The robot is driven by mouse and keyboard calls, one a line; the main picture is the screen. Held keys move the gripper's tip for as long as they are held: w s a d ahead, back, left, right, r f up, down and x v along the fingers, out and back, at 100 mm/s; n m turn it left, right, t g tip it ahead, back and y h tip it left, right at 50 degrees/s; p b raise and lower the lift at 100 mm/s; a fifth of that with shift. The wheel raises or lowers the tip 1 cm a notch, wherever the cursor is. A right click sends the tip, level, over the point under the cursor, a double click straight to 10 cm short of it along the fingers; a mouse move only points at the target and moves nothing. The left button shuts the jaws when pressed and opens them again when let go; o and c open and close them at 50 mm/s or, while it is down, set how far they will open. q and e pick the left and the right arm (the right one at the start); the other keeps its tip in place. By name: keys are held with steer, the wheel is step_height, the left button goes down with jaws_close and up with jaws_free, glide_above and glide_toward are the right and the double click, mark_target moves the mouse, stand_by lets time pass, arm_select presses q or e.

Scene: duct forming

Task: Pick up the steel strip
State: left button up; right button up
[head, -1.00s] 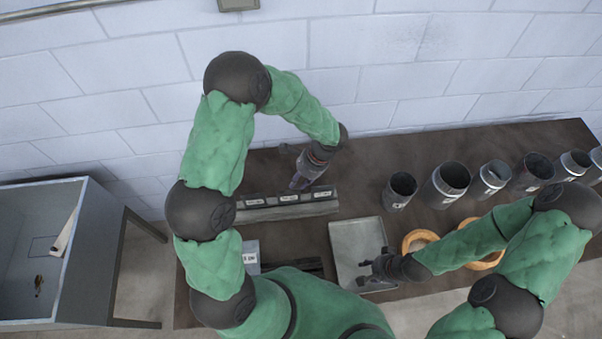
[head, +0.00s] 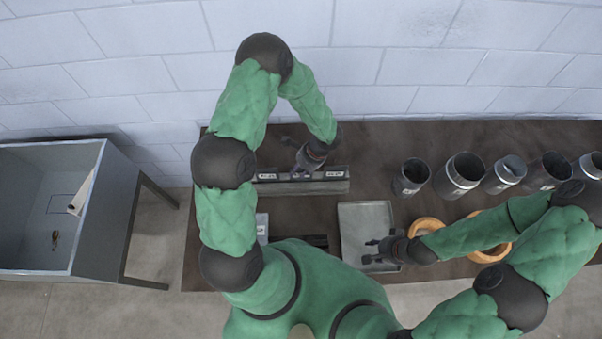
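I cannot make out a separate steel strip for certain. A long grey rack or block (head: 325,187) with white labels stands at the back left of the dark table. My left gripper (head: 289,155) is over the rack's back edge, with its fingers spread and nothing visible between them. It covers part of the labels. My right gripper (head: 369,250) is above the front part of a shallow grey tray (head: 365,217). Its fingers are apart and look empty.
Several dark metal cylinders (head: 459,178) stand along the back right of the table (head: 375,150). Orange rings (head: 428,224) lie right of the tray, partly under my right arm. A white label (head: 262,228) is left of the tray. A grey open bin (head: 105,210) stands at left.

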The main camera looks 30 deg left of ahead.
arm_select(q)
steer(key=shift+a+f, duration=0.1)
steer(key=shift+f, duration=0.25)
steer(key=shift+s, duration=0.1)
jaws_close()
steer(key=shift+r, duration=0.15)
